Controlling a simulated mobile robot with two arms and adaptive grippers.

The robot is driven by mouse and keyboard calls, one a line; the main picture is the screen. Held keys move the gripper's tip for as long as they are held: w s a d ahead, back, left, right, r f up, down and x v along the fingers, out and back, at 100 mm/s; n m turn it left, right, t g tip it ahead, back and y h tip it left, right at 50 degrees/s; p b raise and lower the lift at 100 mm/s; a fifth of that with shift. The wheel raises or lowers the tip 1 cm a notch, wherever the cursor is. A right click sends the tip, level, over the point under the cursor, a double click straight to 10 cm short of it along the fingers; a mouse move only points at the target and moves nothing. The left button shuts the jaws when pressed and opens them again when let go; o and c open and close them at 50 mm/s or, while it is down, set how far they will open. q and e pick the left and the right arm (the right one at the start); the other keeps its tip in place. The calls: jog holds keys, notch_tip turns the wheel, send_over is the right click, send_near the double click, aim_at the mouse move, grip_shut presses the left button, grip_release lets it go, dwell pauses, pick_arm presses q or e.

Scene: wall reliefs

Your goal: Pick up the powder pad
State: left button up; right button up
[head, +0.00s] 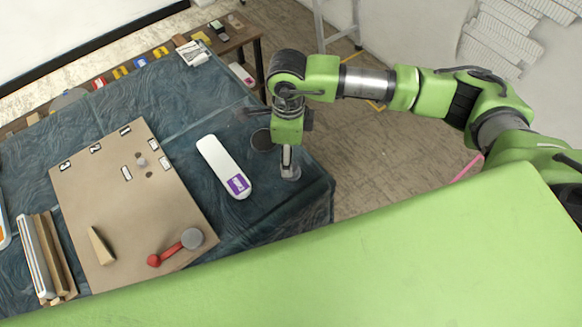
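My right gripper (289,164) points down over the right end of the cloth-covered table. Its fingertips are at a small greyish round thing (292,174), which may be the powder pad; the fingers partly cover it. I cannot tell whether they touch it or grip it. A dark round disc (261,140) lies on the cloth just left of the gripper, partly hidden behind my wrist; I cannot tell whether this is the pad. My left gripper is not in view.
A long white object with a purple label (222,164) lies left of the gripper. The table (300,212) ends close to the gripper's right. Small items line the far edge.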

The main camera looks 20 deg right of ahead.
aim_at(296, 171)
notch_tip(296, 171, down, 4)
jog(key=shift+r, duration=0.25)
jog(key=shift+d+f+p, duration=0.1)
jog(key=shift+f+p, duration=0.35)
jog(key=shift+p, duration=0.2)
jog(key=f, duration=0.1)
jog(key=f+p, duration=0.1)
jog(key=f, duration=0.1)
jog(key=shift+w+d+f, duration=0.2)
jog(key=shift+w+f, duration=0.05)
jog(key=shift+f+p, duration=0.3)
jog(key=shift+f, duration=0.25)
jog(key=c, duration=1.1)
